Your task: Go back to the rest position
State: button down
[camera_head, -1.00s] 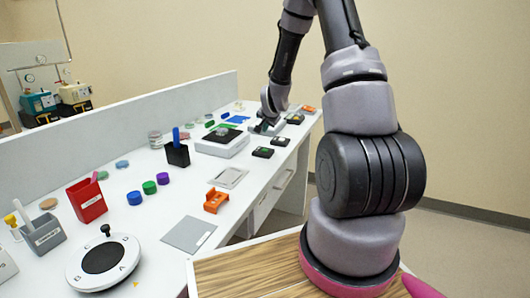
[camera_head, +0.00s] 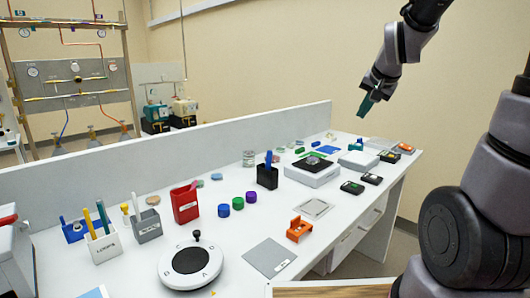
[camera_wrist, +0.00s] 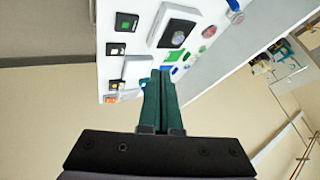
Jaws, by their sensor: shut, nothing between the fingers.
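My gripper (camera_head: 368,103) is raised in the air above the far end of the white bench (camera_head: 230,262), well clear of everything on it. Its green fingers point down and are shut with nothing between them. In the wrist view the shut fingers (camera_wrist: 162,95) point towards the bench top, with the wall beside it.
On the bench are a white scale (camera_head: 312,172), an orange holder (camera_head: 299,229), a red cup (camera_head: 185,204), a black cup (camera_head: 267,177) and a round white device (camera_head: 190,263). A low white partition (camera_head: 130,152) runs along the back. The air around the arm is free.

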jog(key=s+a+r+n, duration=0.1)
jog(key=s+r, duration=0.2)
jog(key=s, duration=0.7)
jog(key=s+a+r+n+y, duration=0.1)
jog(key=s+a+r, duration=0.1)
jog(key=s, duration=0.7)
jog(key=shift+s+a+r+n+g+y, duration=0.2)
jog(key=shift+s+r+n+g+y, duration=0.15)
jog(key=shift+r, duration=0.3)
